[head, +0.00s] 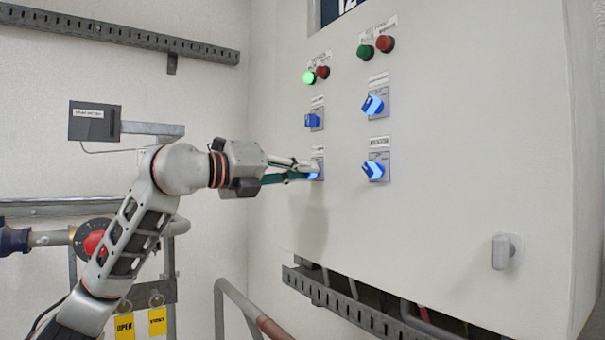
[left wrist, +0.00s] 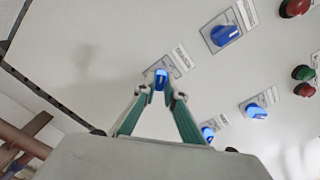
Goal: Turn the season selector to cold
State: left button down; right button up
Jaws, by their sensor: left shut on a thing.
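My left gripper (head: 308,170) comes in from the left and is shut on the lower left blue selector knob (head: 315,176) of the cabinet panel. In the left wrist view the lit blue knob (left wrist: 161,79) sits between the fingertips of the gripper (left wrist: 160,92). The fingers partly cover the knob in the head view. Its label is too small to read, so I cannot tell by name which selector it is. My right gripper is not in view.
Other blue knobs are close by: upper left (head: 313,121), upper right (head: 373,106) and lower right (head: 375,171). A lit green lamp (head: 309,78) is above. A grey latch (head: 503,251) sticks out at lower right. A pipe rail (head: 240,300) stands below my arm.

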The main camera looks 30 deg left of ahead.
pick_arm(q)
jog(key=shift+n, duration=0.6)
jog(key=c, duration=2.1)
grip_release()
jog(key=shift+w, duration=0.1)
jog(key=v, duration=1.2)
